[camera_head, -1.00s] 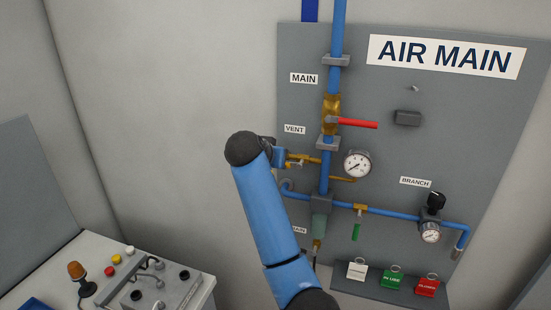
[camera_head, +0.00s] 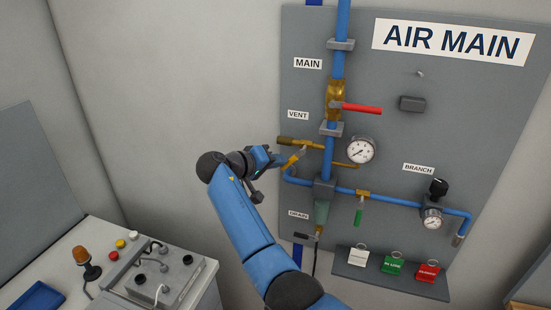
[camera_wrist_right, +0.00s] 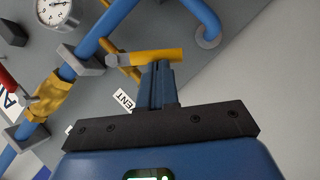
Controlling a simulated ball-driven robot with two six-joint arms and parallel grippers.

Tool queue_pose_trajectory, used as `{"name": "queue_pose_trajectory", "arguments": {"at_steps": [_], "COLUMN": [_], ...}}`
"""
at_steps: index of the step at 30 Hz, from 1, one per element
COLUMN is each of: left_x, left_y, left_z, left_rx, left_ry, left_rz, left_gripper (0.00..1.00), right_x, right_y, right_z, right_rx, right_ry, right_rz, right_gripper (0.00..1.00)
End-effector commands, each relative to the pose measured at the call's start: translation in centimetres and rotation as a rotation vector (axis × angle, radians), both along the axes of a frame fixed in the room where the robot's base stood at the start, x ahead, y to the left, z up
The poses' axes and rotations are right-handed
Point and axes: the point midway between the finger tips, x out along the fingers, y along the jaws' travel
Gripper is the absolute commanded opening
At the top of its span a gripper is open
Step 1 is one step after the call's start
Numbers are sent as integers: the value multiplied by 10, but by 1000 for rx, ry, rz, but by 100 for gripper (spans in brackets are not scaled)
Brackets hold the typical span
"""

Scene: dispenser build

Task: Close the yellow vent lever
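The yellow vent lever (camera_head: 292,161) slants down to the left from the brass vent line (camera_head: 314,145), below the VENT label (camera_head: 298,115). In the right wrist view the yellow lever (camera_wrist_right: 158,56) lies crosswise at the fingertips, with its grey end to the left. My right gripper (camera_head: 275,160) is left of the lever and close up to it. In the wrist view its fingers (camera_wrist_right: 156,68) are together and their tips meet the lever's side; whether they touch it is hard to tell. My left gripper is not in view.
The red main lever (camera_head: 361,108) sticks out above right. A gauge (camera_head: 361,150) is right of the vent line, and a green lever (camera_head: 358,216) hangs below. A tag shelf (camera_head: 390,280) is at the bottom. A control box (camera_head: 165,275) stands lower left.

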Motion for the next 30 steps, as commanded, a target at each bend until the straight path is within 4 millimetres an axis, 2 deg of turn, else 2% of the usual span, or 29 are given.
{"name": "queue_pose_trajectory", "arguments": {"at_steps": [6, 15, 24, 30], "left_x": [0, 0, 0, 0], "left_y": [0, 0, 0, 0], "left_z": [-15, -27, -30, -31], "left_rx": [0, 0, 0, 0], "left_ry": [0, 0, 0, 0], "left_rz": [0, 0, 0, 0], "left_gripper": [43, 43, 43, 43], "right_x": [-1, -4, -6, -7], "right_y": [-5, -14, -22, -24], "right_z": [-16, -27, -31, -32], "right_rx": [-196, -439, -593, -637], "right_ry": [65, 143, 192, 205], "right_rz": [-2, -2, -4, -3], "right_gripper": [0, 0, 0, 0]}}
